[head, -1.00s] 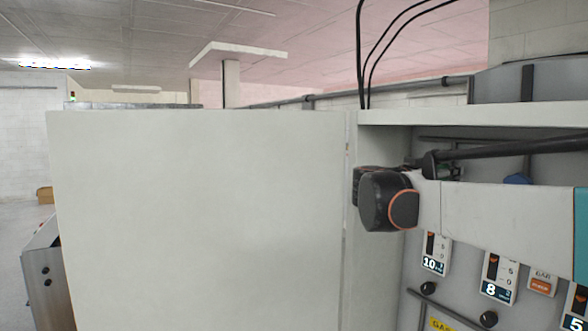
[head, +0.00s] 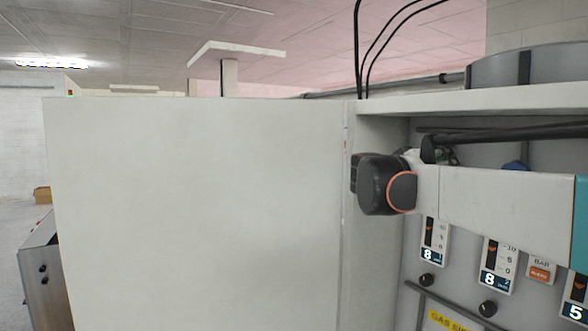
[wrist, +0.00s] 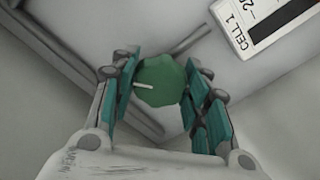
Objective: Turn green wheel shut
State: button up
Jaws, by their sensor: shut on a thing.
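The green wheel (wrist: 165,85) is a small knob with a lobed edge and a white pointer line, which points left in the wrist view. My gripper (wrist: 160,70) has its teal-padded fingers on both sides of the wheel, shut on it. The wheel and my gripper do not show in the head view, where my arm covers part of the cabinet.
A large pale door panel (head: 195,210) fills the left and middle of the head view, beside the open cabinet. Inside are gauges (head: 434,240) and black knobs (head: 487,309). A "CELL 1" label (wrist: 265,20) is near the wheel.

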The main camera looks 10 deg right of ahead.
jog(key=n+b, duration=0.1)
jog(key=n, duration=0.3)
jog(key=shift+s+a, duration=0.1)
jog(key=shift+s, duration=0.05)
jog(key=n, duration=0.3)
jog(key=shift+r+n+b, duration=0.1)
jog(key=shift+n+b, duration=0.2)
jog(key=n, duration=0.3)
jog(key=shift+n+b, duration=0.3)
jog(key=n, duration=0.3)
jog(key=shift+n, duration=0.3)
jog(key=n+b, duration=0.1)
jog(key=n, duration=0.2)
jog(key=shift+n, duration=0.3)
jog(key=n, duration=0.3)
jog(key=shift+n, duration=0.4)
jog(key=n, duration=0.6)
jog(key=shift+n+b, duration=0.3)
jog(key=shift+b, duration=0.1)
jog(key=o, duration=1.1)
